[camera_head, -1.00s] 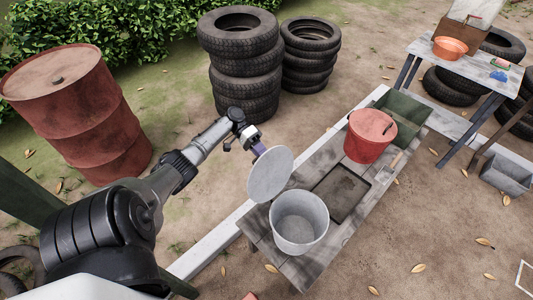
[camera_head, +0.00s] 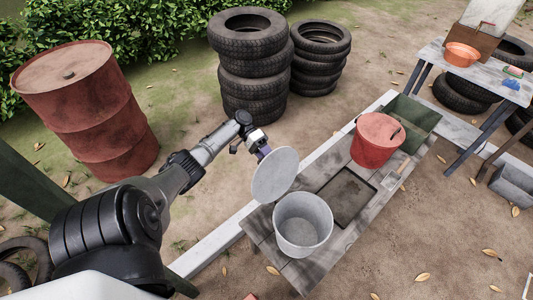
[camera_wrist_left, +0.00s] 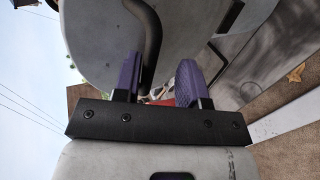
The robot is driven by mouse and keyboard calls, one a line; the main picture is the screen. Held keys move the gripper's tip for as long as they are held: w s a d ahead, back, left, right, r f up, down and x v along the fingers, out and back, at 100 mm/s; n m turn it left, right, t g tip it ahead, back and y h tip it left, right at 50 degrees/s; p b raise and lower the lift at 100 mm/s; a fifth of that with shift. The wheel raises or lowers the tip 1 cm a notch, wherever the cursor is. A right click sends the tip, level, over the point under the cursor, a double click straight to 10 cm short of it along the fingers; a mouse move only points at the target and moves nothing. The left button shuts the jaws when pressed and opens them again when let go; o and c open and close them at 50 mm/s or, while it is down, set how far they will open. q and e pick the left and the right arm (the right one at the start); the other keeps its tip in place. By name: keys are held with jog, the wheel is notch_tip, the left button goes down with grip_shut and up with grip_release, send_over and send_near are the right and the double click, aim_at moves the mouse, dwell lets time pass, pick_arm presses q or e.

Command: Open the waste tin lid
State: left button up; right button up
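The grey waste tin (camera_head: 303,238) stands upright on the low bench with its mouth uncovered. Its round grey lid (camera_head: 275,174) is tilted up steeply at the tin's back left, lower edge close to the rim; I cannot tell if they touch. My left gripper (camera_head: 262,152) is behind the lid, on the side away from the mouth. In the left wrist view the purple fingers (camera_wrist_left: 160,80) stand apart on either side of the lid's black handle (camera_wrist_left: 151,40). The handle lies close to one finger, with a gap to the other. My right gripper is out of view.
On the bench (camera_head: 316,265) are a dark tray (camera_head: 346,196), a red lidded bucket (camera_head: 374,148) and a green box (camera_head: 425,117). Tyre stacks (camera_head: 252,75) and a red drum (camera_head: 95,120) stand behind. A second table (camera_head: 490,82) is at the upper right.

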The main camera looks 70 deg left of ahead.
pick_arm(q)
jog(key=shift+a+r, duration=0.1)
jog(key=shift+r, duration=0.1)
jog(key=b+v, duration=0.3)
jog(key=v, duration=1)
jog(key=shift+s+a+b, duration=0.25)
jog(key=shift+a+b, duration=0.05)
jog(key=shift+b, duration=0.05)
dwell(0.5)
